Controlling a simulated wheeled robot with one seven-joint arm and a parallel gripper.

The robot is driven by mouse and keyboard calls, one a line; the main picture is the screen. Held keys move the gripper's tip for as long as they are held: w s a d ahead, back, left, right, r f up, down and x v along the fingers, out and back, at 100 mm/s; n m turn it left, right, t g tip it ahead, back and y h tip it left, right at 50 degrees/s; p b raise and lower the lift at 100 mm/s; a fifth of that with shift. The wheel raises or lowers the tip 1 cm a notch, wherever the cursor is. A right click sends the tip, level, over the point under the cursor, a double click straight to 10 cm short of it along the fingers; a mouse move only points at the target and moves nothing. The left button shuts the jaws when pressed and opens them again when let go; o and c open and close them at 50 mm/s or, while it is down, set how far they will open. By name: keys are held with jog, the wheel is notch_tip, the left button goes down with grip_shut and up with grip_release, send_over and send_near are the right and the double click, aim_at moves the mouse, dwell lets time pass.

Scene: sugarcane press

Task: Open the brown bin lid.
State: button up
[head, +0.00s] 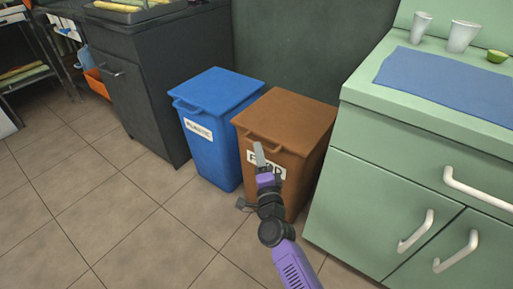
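The brown bin (311,165) stands on the tiled floor between the blue bin and the green cabinet. Its brown lid (287,112) lies shut on top, with a handle (262,141) along its front edge. A white label (278,168) on its front is partly hidden by my gripper. My gripper (260,155) is in front of the bin, its tip just below the lid handle in the picture. I cannot tell whether it touches the handle. The fingers are seen nearly end on, so their opening is unclear.
A blue bin (210,140) with its lid shut stands close on the left. A green cabinet (400,185) with white handles stands close on the right, bearing a blue mat (450,82) and cups (461,36). A dark cabinet (150,85) is behind left. The floor at front left is clear.

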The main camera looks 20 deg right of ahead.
jog(key=shift+w+d+r+b, duration=0.1)
jog(key=shift+w+d+b, duration=0.2)
jog(key=shift+w, duration=0.7)
jog(key=shift+w+d+r+b, duration=0.1)
jog(key=shift+w+b, duration=0.25)
jog(key=shift+w, duration=0.65)
jog(key=shift+c, duration=0.3)
grip_shut()
jog(key=shift+a, duration=0.1)
